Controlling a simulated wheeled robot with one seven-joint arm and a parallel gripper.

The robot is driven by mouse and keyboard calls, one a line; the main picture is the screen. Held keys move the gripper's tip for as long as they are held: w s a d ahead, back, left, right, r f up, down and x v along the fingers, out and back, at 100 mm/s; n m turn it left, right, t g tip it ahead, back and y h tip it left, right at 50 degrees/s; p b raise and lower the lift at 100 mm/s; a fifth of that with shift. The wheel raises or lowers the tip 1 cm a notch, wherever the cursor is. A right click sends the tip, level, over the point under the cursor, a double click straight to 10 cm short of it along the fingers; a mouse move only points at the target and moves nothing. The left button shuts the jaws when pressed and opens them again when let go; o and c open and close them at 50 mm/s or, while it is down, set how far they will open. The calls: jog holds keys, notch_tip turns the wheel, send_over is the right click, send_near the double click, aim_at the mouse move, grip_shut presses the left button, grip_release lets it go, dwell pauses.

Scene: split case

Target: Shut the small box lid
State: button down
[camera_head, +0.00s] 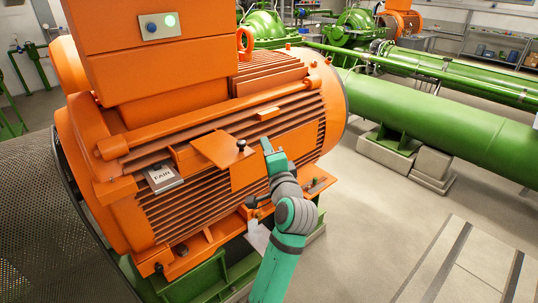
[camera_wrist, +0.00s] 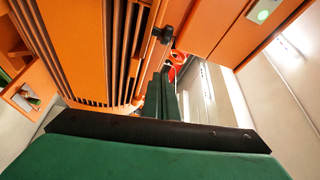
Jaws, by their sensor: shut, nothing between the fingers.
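A small box on the side of the orange motor has a flat orange lid (camera_head: 215,150) with a black knob (camera_head: 241,143) near its right edge. The lid sticks out from the finned side and looks open; its exact angle is hard to tell. My gripper (camera_head: 266,146) is shut and empty, a little right of the knob and apart from it. In the wrist view my gripper (camera_wrist: 167,92) shows as two green fingers together, with a black knob (camera_wrist: 166,35) beyond them. The box's inside is hidden in the head view.
The orange motor (camera_head: 290,85) fills the space behind and left of my arm. A label plate (camera_head: 162,178) reading "FAIN" is left of the lid. A dark mesh guard (camera_head: 55,225) stands at left. A green pipe (camera_head: 440,115) runs at right; the floor (camera_head: 380,225) at right is open.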

aim_at(252, 153)
jog(key=w+a, duration=0.2)
jog(key=a, duration=0.1)
jog(key=shift+a+f, duration=0.15)
jog(key=shift+f, duration=0.05)
jog(key=shift+s+a, duration=0.2)
jog(key=shift+a, duration=0.2)
